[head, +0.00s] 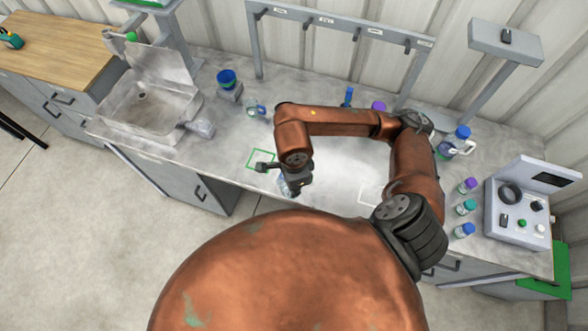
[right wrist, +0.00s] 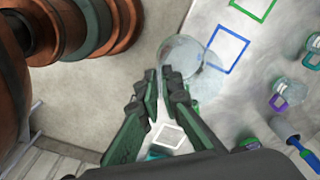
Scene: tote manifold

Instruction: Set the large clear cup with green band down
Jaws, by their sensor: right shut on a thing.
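My right gripper (head: 283,180) hangs near the front edge of the bench, right of the green square outline (head: 261,158). In the right wrist view its fingers (right wrist: 165,77) are shut on a large clear cup (right wrist: 188,52) at the fingertips. In the head view only a little of the clear cup (head: 284,188) shows beside the gripper. Its green band cannot be made out. I cannot tell whether the cup touches the bench. My left gripper is not in view.
The wrist view shows a green outline (right wrist: 262,5), a blue outline (right wrist: 228,48) and a white outline (right wrist: 170,135) on the bench. A sink (head: 140,112) is at left. Several capped bottles, one purple-topped (head: 468,185), and a control box (head: 520,215) stand at right. A hook rack (head: 340,25) is behind.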

